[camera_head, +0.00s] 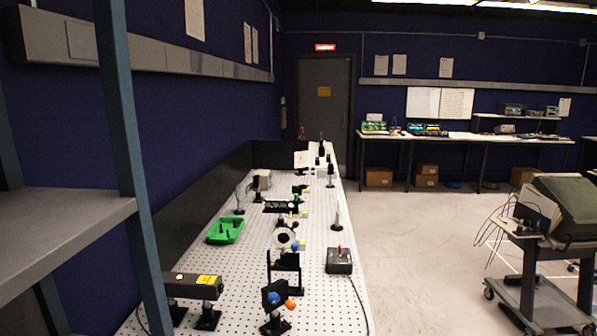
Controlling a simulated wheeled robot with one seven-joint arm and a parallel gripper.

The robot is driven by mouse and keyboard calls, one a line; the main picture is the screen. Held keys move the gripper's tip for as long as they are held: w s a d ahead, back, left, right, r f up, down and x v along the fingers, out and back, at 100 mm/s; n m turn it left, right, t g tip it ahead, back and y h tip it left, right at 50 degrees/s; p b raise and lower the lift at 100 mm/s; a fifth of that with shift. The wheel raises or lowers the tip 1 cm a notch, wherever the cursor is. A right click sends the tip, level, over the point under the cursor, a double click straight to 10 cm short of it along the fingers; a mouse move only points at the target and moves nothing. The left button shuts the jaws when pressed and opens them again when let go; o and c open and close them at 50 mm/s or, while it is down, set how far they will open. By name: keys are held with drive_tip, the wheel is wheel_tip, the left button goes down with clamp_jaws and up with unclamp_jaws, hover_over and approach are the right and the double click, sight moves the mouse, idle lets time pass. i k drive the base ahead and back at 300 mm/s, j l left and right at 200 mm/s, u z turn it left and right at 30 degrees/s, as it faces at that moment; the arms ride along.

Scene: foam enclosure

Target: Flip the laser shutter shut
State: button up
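A dark box-shaped laser (192,286) with yellow labels sits on posts at the near left of the white perforated optics table (318,285). To its right stands a mount with blue and orange knobs (277,299). Behind that is a black upright frame (285,271), and beyond it a pale round disc with a dark centre (285,238). A dark control box (340,261) with a red switch or button and a cable sits at the table's right edge. I cannot tell which part is the shutter, or whether it is open. My gripper is not in view.
Several posts and mounts stand farther back. A grey shelf rack (65,225) fills the near left. A cart (545,295) stands at the right. The floor between is clear.

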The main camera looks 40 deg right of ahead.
sight(292, 259)
drive_tip(key=z, duration=0.75)
